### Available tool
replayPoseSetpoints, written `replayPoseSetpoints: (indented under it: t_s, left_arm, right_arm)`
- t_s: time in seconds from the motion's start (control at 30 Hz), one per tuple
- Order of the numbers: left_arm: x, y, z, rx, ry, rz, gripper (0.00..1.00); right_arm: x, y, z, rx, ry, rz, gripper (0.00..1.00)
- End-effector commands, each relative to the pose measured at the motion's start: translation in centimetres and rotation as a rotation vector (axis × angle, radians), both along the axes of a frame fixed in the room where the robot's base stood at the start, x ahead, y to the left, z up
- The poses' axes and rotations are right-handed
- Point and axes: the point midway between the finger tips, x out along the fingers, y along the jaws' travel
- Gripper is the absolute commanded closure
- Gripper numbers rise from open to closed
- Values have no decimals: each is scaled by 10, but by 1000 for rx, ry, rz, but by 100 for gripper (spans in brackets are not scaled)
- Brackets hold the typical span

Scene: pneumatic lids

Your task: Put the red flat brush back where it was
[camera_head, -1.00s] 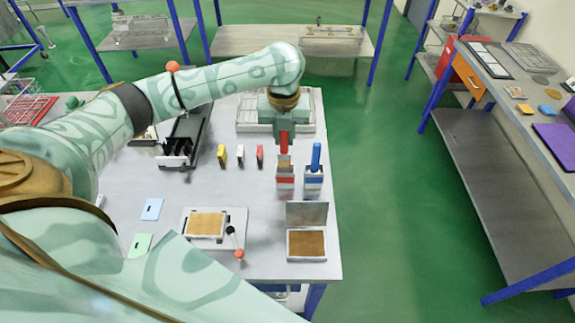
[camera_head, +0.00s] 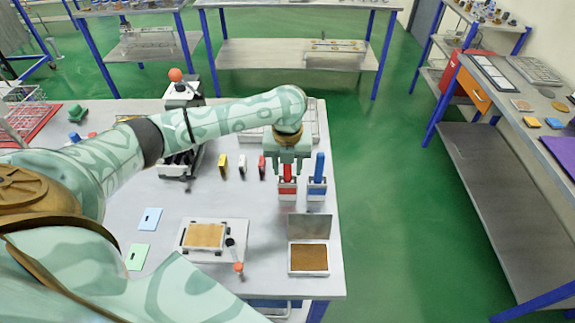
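The red flat brush (camera_head: 287,172) stands upright in the red-marked holder (camera_head: 287,191), its red handle showing above the rim and its bristles hidden inside. My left gripper (camera_head: 288,165) is right above the holder, with its fingers apart on either side of the red handle; it looks open. A blue brush (camera_head: 319,166) stands in the blue-marked holder (camera_head: 317,190) just to the right. My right gripper is not in view.
Yellow, white and red blocks (camera_head: 241,166) stand left of the holders. An open-lidded box with a brown pad (camera_head: 308,258) lies in front, beside a plate with a tan pad (camera_head: 205,236) and an orange-knobbed lever (camera_head: 238,267). The table's right edge is close to the holders.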

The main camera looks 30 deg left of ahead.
Motion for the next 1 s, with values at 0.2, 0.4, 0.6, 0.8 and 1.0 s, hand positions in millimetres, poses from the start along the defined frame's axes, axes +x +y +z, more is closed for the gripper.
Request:
replayPoseSetpoints:
  t_s: [0.2, 0.4, 0.6, 0.8, 1.0]
  left_arm:
    - [0, 0, 3, 0, -1, 0, 59]
    - [1, 1, 38, 0, -5, 0, 59]
    - [1, 0, 86, 0, -5, 0, 59]
    - [0, 0, 116, 0, -1, 1, 59]
    - [0, 0, 122, -1, 0, 1, 59]
  right_arm:
    - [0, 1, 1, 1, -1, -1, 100]
    - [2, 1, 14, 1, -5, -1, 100]
    - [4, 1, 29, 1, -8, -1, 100]
    - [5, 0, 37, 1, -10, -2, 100]
    - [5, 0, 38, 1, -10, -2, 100]
